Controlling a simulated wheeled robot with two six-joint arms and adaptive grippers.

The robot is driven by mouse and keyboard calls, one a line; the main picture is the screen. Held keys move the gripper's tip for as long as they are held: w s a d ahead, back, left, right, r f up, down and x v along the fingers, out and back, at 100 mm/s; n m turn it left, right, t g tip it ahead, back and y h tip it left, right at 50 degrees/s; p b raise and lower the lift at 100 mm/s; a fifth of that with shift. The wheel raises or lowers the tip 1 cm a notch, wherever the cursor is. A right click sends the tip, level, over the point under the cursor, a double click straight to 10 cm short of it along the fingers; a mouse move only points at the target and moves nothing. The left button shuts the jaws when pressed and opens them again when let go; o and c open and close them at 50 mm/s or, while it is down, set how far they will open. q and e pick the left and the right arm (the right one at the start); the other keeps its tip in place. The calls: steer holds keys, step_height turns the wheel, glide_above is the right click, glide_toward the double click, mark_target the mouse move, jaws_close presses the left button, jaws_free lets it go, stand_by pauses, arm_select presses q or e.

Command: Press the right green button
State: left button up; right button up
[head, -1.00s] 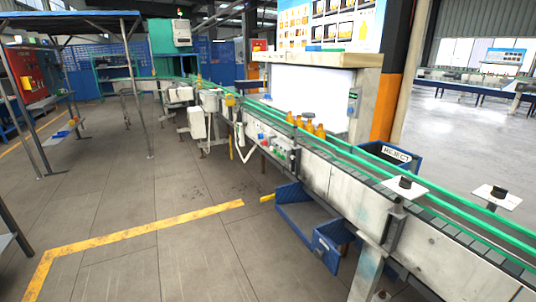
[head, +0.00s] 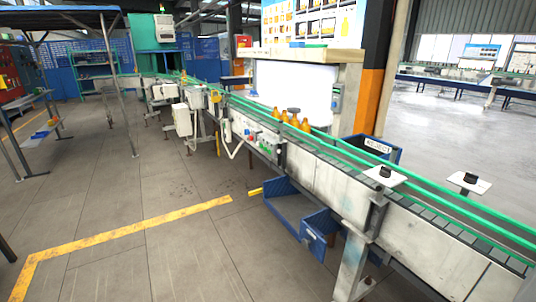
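A light control panel (head: 243,139) is on the near side of the conveyor, left of the picture's middle. It carries small coloured controls, with red and blue ones near its upper part. A small green spot, possibly a green button (head: 264,148), shows near its lower right end. It is too small to tell how many green buttons there are or which is the right one. Several amber bottles (head: 295,121) stand on the conveyor just behind and right of the panel. Neither of my grippers is in view.
The conveyor (head: 400,215) with green rails runs from the right foreground to the far left. The floor (head: 150,205) before the panel is clear.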

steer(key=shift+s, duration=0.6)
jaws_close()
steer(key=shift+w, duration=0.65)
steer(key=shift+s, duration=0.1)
